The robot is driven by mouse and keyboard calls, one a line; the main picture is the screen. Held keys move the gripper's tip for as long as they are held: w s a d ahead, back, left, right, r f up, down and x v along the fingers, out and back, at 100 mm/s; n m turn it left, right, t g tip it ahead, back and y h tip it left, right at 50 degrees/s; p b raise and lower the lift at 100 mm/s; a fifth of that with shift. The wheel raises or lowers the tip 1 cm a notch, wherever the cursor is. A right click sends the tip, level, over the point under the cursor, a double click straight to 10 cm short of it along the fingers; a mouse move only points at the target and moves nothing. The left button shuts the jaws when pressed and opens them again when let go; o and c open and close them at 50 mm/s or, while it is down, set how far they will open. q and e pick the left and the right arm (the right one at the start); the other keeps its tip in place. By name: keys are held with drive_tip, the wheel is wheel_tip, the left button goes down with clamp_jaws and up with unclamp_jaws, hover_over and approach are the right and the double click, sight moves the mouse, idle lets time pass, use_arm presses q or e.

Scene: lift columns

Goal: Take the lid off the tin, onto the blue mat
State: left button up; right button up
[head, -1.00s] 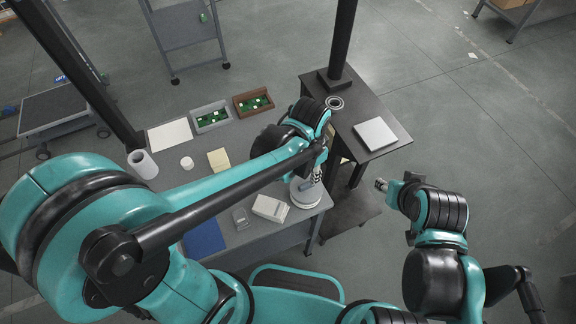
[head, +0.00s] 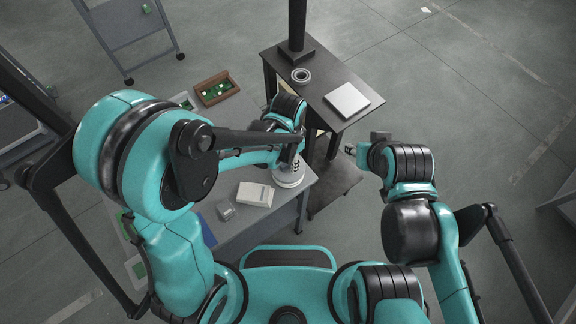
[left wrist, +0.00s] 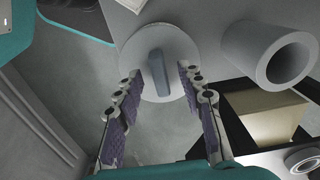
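The tin (head: 290,180) is a pale round can near the right corner of the grey table. In the left wrist view its round grey lid (left wrist: 182,50) has a raised bar handle (left wrist: 158,72). My left gripper (head: 297,164) is over the tin. In the left wrist view its fingers (left wrist: 160,92) are apart, one each side of the handle's line, with no clear contact. The blue mat (head: 207,232) shows only partly, behind my left arm. My right gripper (head: 351,149) hangs right of the table, away from the tin; its fingers are too small to read.
A white box (head: 255,194) and a small grey item (head: 226,210) lie left of the tin. A grey hollow cylinder (left wrist: 280,55) stands close beside the lid. A dark side table (head: 325,115) holds a ring (head: 301,75) and a pale flat box (head: 347,100).

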use_arm(q)
clamp_jaws()
drive_tip(key=shift+r, duration=0.2)
